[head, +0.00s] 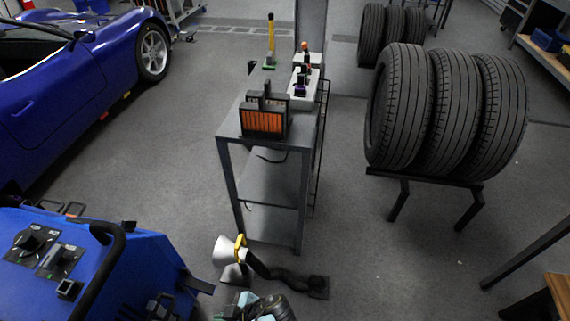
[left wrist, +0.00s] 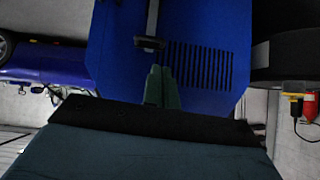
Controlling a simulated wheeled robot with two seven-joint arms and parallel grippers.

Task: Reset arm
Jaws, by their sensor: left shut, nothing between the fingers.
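My left gripper (left wrist: 160,88) shows in the left wrist view, its two grey-green fingers pressed together and empty. They point toward the blue cabinet (left wrist: 205,30) with dark vent slots. I cannot tell the distance between the fingertips and the cabinet. I cannot clearly pick out the left gripper in the head view. My right gripper is not in view.
A blue machine (head: 120,262) with knobs and a black handle stands lower left. A metal cart (head: 270,183) carries an orange-fronted box (head: 263,122). Tires (head: 400,115) on a rack stand right. A blue car (head: 75,95) is left. Floor between car and cart is open.

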